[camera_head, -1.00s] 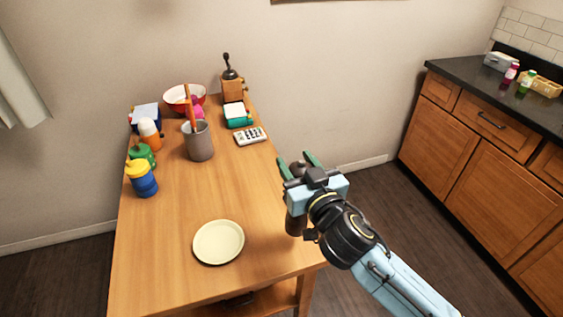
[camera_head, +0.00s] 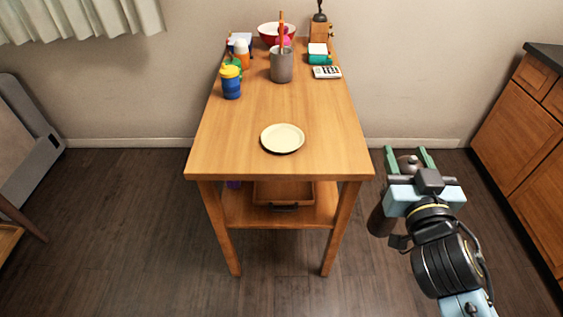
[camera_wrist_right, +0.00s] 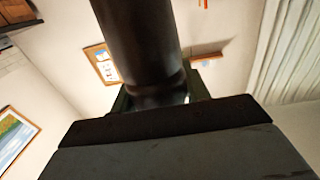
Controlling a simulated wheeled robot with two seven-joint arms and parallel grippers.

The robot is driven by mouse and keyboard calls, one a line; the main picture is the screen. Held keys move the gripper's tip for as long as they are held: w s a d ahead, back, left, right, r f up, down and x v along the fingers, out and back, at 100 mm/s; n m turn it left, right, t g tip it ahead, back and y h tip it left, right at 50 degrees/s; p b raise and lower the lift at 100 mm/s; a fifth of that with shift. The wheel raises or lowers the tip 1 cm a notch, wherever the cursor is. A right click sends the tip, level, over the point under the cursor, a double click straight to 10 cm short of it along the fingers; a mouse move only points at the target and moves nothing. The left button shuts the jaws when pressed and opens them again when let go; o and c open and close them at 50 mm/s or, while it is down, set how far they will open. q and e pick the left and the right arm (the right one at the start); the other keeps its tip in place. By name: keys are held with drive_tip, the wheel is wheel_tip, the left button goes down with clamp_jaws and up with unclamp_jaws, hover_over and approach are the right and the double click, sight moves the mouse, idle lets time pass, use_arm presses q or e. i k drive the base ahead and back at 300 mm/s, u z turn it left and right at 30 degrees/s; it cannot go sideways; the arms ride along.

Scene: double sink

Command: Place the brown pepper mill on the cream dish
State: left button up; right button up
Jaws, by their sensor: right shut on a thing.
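The brown pepper mill (camera_head: 379,221) is held in my right gripper (camera_head: 408,160), off the right side of the table and above the floor. Its rounded top shows between the green fingers, and the gripper body hides its middle. In the right wrist view the mill (camera_wrist_right: 140,45) is a dark cylinder crossing between the fingers. The cream dish (camera_head: 282,138) is a round, shallow, empty plate near the front of the wooden table, left of my right gripper. My left gripper is not in view.
On the wooden table (camera_head: 225,150), a blue cup with yellow lid (camera_head: 231,87), a grey utensil holder (camera_head: 281,66), a calculator (camera_head: 327,72), a red bowl (camera_head: 269,32) and a coffee grinder (camera_head: 320,30) stand toward the back. The tabletop around the dish is clear.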

sight(283, 139)
drive_tip(key=k, duration=0.3)
drive_tip(key=u, duration=1.15)
drive_tip(key=i, duration=1.7)
drive_tip(key=z, duration=1.75)
